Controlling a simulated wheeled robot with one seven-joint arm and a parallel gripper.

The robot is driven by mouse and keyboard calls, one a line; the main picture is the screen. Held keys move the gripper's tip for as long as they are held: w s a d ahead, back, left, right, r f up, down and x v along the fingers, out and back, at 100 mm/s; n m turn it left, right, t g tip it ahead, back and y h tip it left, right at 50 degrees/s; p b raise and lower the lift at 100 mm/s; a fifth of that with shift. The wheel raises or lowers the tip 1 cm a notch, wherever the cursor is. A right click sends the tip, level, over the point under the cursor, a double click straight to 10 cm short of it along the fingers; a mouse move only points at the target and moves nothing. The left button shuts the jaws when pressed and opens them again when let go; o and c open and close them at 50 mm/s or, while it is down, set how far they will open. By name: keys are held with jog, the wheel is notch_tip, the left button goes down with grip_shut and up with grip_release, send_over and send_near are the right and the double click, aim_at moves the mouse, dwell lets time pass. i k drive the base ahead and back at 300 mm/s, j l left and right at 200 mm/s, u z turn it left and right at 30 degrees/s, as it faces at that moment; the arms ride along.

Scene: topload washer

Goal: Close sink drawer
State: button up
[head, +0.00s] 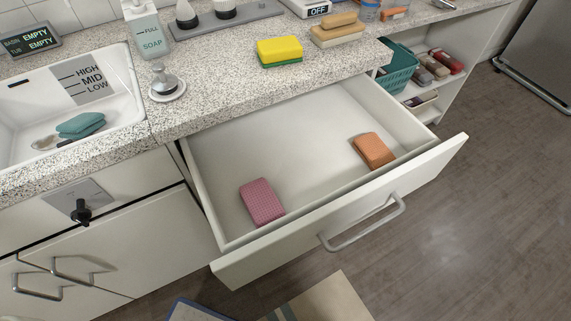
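The sink drawer (330,221) is a white drawer pulled out from under the speckled counter, standing well open. Its grey bar handle (362,226) is on the outer front face. Inside lie a pink sponge-like block (262,202) at the front left and an orange-brown block (373,150) at the front right. Both lie low on the drawer floor. My gripper is not in view.
The counter (224,99) holds a yellow-green sponge (279,51), a soap bottle (145,31) and a sink (75,105). Open shelves with a teal basket (399,66) stand to the right. Wood-look floor (450,235) at right is clear; mats lie below.

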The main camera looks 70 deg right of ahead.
aim_at(301, 144)
jog(key=z, duration=1.15)
jog(key=k+j+z, duration=0.45)
jog(key=z, duration=0.2)
jog(key=l, duration=0.1)
